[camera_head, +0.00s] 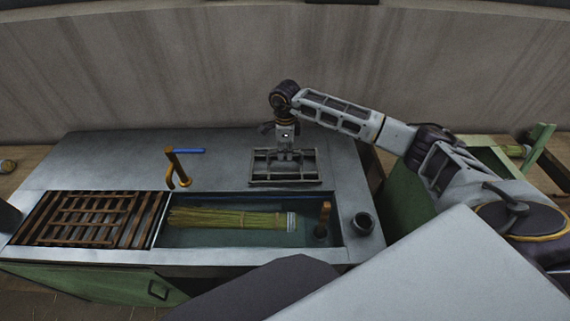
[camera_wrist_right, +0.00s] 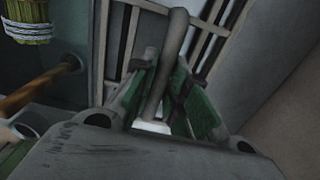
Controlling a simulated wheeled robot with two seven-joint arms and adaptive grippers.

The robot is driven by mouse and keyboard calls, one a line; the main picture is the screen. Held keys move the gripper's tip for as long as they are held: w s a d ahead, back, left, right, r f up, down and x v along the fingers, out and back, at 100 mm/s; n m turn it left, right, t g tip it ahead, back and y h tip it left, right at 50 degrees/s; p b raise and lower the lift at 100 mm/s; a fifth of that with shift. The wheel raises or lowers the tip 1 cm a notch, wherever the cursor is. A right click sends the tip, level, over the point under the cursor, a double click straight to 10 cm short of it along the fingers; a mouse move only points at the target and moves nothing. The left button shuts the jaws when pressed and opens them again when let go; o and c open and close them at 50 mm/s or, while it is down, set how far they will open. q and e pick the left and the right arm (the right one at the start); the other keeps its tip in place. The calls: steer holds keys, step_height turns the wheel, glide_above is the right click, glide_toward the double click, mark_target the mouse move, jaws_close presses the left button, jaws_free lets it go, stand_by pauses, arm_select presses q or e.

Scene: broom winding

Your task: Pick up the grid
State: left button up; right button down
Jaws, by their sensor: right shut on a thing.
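The grid (camera_head: 262,173), a dark metal rack of crossed bars, is at the back right of the worktop, behind the basin. It also shows in the right wrist view (camera_wrist_right: 122,45). My right gripper (camera_head: 286,152) reaches down to the middle of the grid from above. In the right wrist view its green-padded fingers (camera_wrist_right: 172,92) are closed around an upright bar of the grid. I cannot tell whether the grid is clear of the worktop. My left gripper is in neither view.
The worktop's basin holds a bundle of straw (camera_head: 225,218) and a wooden-handled tool (camera_head: 324,217). A brown slatted rack (camera_head: 90,217) covers the left side. A tap (camera_head: 176,168) stands behind the basin. A dark cup (camera_head: 363,223) is at the right edge.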

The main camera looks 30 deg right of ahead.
mark_target(285, 150)
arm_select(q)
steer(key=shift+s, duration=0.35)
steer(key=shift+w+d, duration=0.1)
arm_select(e)
steer(key=shift+r, duration=0.1)
steer(key=shift+w+r, duration=0.1)
steer(key=shift+r, duration=0.3)
step_height(285, 150, up, 7)
steer(key=shift+r+b, duration=0.15)
steer(key=shift+b, duration=0.3)
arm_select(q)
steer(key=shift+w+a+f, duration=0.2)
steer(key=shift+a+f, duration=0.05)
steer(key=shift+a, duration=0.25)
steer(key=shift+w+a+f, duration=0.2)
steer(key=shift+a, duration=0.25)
arm_select(e)
steer(key=shift+r, duration=0.9)
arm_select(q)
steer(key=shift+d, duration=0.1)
